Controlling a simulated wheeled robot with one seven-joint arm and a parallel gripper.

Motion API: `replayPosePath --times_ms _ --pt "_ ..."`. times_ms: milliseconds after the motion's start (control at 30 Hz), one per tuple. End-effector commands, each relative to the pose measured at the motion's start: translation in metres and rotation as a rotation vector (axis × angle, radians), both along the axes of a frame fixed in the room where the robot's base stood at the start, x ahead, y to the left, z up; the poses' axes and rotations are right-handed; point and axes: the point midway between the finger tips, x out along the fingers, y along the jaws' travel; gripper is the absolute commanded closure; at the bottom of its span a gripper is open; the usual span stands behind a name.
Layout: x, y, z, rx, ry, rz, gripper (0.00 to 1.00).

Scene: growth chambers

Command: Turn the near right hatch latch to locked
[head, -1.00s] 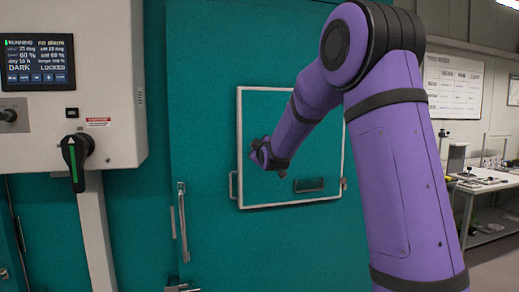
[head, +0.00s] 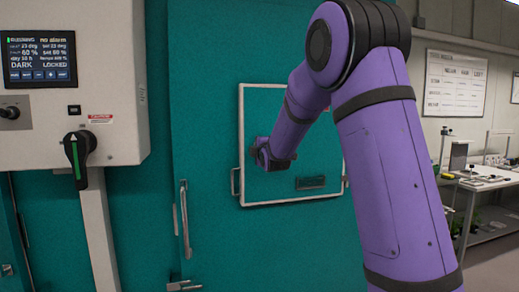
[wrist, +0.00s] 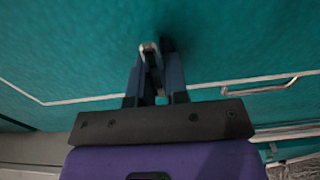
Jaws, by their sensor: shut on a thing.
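The teal hatch with a white frame (head: 242,120) is set in a large teal door. My gripper's fingers show in the wrist view (wrist: 152,82), close together around a small metal latch (wrist: 149,48) that stands out from the teal panel. In the head view my wrist is in front of the left part of the hatch and hides the latch and the fingertips. I cannot tell the latch's exact angle. A thin metal handle (head: 234,183) is on the hatch's left edge; it also shows at the right in the wrist view (wrist: 260,87).
A white control box (head: 120,120) with a screen (head: 41,60) reading LOCKED and a black rotary switch (head: 78,150) is at the left. A long door handle (head: 184,220) stands below left of the hatch. A lab bench (head: 485,182) is at the far right.

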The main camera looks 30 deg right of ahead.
Motion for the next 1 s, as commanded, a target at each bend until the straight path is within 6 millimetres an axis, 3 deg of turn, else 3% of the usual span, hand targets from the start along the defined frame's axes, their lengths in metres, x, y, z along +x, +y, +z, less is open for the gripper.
replayPosePath --times_ms 567,600,700,1000 --pt "0.0001 0.0006 -0.0012 -0.030 0.010 0.001 1.00" --pt "0.0001 0.0006 -0.0013 -0.030 0.011 0.001 0.78" --pt "0.0000 0.0005 -0.0012 -0.030 0.010 0.001 0.60" --pt "-0.0019 0.0008 -0.0006 -0.029 0.009 0.000 0.60"
